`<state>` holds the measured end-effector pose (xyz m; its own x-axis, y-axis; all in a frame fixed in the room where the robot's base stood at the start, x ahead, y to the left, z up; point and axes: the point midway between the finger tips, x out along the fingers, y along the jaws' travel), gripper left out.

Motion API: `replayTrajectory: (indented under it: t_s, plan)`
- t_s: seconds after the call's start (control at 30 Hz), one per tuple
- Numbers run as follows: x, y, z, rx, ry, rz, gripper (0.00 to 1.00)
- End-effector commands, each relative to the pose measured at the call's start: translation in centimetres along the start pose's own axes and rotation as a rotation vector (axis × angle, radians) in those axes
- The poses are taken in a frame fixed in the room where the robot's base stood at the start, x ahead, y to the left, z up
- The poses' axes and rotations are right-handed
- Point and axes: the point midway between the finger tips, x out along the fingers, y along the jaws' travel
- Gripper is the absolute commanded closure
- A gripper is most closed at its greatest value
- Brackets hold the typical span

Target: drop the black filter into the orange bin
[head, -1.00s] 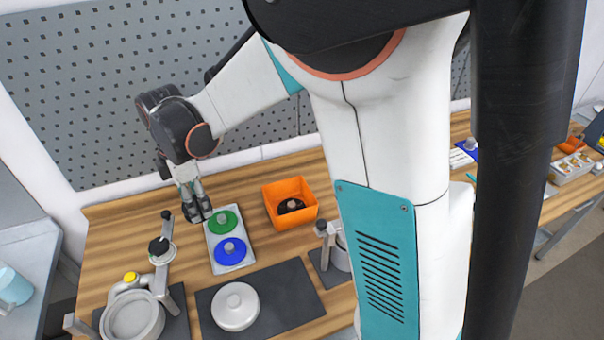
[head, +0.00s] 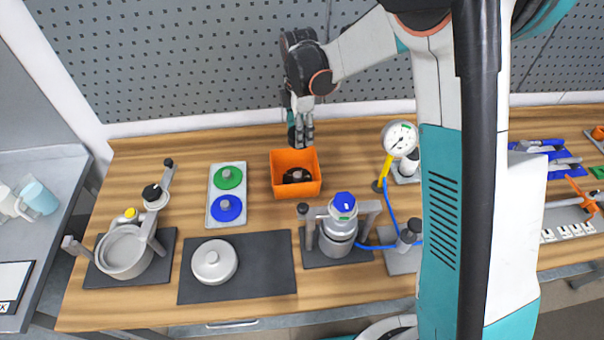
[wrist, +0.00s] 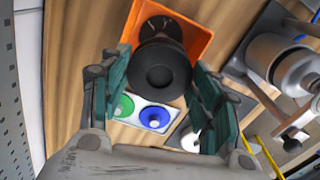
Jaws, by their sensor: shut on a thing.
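My gripper (head: 301,138) hangs just above the back edge of the orange bin (head: 296,190). Its teal fingers show on both sides in the wrist view. They are shut on the black filter (wrist: 160,72), a dark round piece with a recessed middle. In the wrist view the filter covers part of the orange bin (wrist: 198,40). In the head view the held filter is hard to make out against the dark fingers. Another dark disc with a light knob (head: 297,175) lies inside the bin.
A grey tray (head: 227,194) with a green disc (head: 228,177) and a blue disc (head: 226,208) lies left of the bin. A blue-capped vessel (head: 341,228) stands in front, and a gauge (head: 399,139) on a yellow stem stands to the right.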

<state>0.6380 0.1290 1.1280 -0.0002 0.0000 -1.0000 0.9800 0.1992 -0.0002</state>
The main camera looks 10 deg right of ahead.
Motion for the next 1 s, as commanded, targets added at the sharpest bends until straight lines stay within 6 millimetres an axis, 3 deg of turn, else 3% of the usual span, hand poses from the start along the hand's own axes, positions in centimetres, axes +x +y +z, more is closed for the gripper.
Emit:
replayTrajectory:
  t_s: [0.43, 0.8, 0.83, 0.9, 1.0]
  plan:
    - [4.8, 0.0, 0.0, 0.001, 0.000, 0.000, 0.61]
    - [5.3, 0.0, 0.0, 0.001, 0.000, 0.000, 0.61]
    - [5.3, 0.0, 0.0, 0.001, 0.000, 0.000, 0.39]
    - [5.3, 0.0, 0.0, 0.001, 0.000, 0.000, 0.23]
    - [5.3, 0.0, 0.0, 0.001, 0.000, 0.000, 0.20]
